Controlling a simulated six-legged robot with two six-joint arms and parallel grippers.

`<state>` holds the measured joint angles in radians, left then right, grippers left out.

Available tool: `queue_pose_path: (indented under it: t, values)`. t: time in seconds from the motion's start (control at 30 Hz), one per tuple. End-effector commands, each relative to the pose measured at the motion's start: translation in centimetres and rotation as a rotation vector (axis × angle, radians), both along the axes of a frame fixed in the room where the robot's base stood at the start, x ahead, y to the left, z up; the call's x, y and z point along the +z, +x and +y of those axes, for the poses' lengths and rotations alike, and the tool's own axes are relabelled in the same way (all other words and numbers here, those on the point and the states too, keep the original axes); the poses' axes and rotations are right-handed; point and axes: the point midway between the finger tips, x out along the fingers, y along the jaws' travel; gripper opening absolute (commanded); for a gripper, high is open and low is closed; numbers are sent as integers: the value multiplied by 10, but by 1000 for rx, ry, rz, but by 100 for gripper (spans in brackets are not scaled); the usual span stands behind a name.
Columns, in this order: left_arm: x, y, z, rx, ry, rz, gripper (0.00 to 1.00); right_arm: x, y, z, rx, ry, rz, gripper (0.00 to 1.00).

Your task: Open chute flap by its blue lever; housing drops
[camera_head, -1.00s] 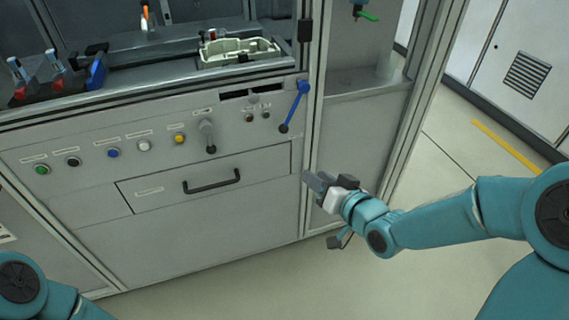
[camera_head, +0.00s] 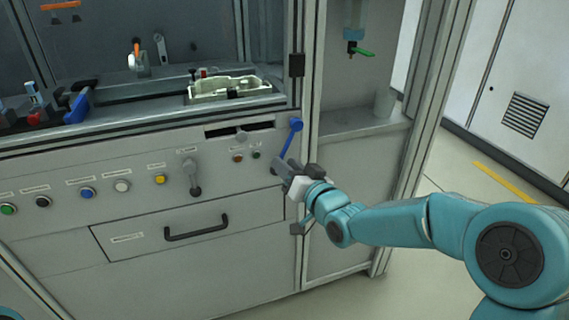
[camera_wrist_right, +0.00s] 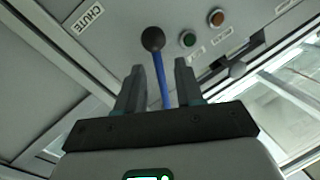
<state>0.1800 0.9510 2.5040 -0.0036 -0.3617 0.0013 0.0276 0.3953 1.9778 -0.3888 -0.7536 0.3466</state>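A CHUTE label (camera_wrist_right: 86,17) shows in the wrist view. I cannot make out the flap for certain. My left gripper is out of view.
A grey lever (camera_head: 193,178) and a row of coloured buttons (camera_head: 88,192) are left of the blue lever. A drawer handle (camera_head: 196,228) sticks out below. A cabinet post (camera_head: 306,100) stands close to the right of the lever. Floor at the right is open.

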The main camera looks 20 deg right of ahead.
Motion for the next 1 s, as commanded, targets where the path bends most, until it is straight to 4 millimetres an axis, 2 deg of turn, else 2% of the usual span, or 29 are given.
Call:
queue_pose_path:
  t: [0.1,0.2,0.47,0.5,0.6,1.0]
  values:
    - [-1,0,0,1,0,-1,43,0,14,3,0,0,-1,36]
    - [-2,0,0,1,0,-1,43,0,20,3,0,0,1,36]
    - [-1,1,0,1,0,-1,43,0,23,2,-1,-1,0,36]
    - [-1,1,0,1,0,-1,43,0,23,2,-2,-1,1,30]
    - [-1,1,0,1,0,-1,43,0,23,2,-1,-1,0,0]
    - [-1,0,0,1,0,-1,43,0,22,2,-1,-1,-1,0]
